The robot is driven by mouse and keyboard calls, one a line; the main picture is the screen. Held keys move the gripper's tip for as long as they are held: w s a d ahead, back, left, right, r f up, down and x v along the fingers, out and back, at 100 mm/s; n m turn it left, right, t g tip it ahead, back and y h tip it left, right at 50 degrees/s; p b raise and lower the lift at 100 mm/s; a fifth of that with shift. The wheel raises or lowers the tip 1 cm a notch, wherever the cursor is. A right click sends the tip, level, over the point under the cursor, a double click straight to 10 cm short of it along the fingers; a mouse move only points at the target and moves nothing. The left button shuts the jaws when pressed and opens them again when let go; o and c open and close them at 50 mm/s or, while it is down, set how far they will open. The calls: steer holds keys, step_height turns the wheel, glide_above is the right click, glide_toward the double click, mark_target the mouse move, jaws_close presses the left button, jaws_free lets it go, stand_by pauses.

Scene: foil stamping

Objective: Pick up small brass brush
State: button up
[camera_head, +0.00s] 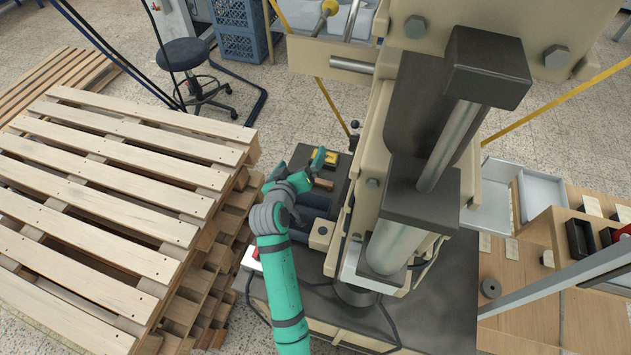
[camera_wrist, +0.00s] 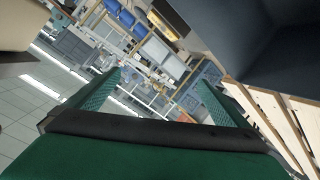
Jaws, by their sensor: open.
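My gripper (camera_head: 318,160) is at the left side of the press, over the dark bench. In the wrist view its two green fingers (camera_wrist: 155,97) stand wide apart with nothing between them. A small yellow item (camera_head: 330,158) lies beside the fingers in the head view, partly hidden by them. A small brown block (camera_head: 323,184) lies just in front of it on the dark surface. I cannot tell for sure which of these is the brass brush. No brush can be made out between the fingers in the wrist view.
The tall beige press (camera_head: 372,180) stands close to the right of my gripper. Stacked wooden pallets (camera_head: 110,190) fill the left side. A wooden table (camera_head: 520,300) with trays stands at the right. A stool (camera_head: 190,62) and a blue crate (camera_head: 238,28) are behind.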

steer(key=w+d+m+g+h, duration=0.2)
steer(key=w+d+m+g, duration=0.1)
steer(key=d+m+g, duration=0.4)
steer(key=s+a+r+g+y, duration=0.1)
steer(key=s+a+g+y, duration=0.2)
steer(key=g+y, duration=0.2)
steer(key=shift+w+d+f, duration=0.1)
steer(key=shift+w+f, duration=0.1)
steer(key=shift+f, duration=0.7)
steer(key=shift+w+f, duration=0.15)
steer(key=shift+f, duration=0.7)
steer(key=shift+w+d+f, duration=0.1)
steer(key=shift+w+f, duration=0.1)
steer(key=shift+f, duration=3.4)
steer(key=c, duration=0.7)
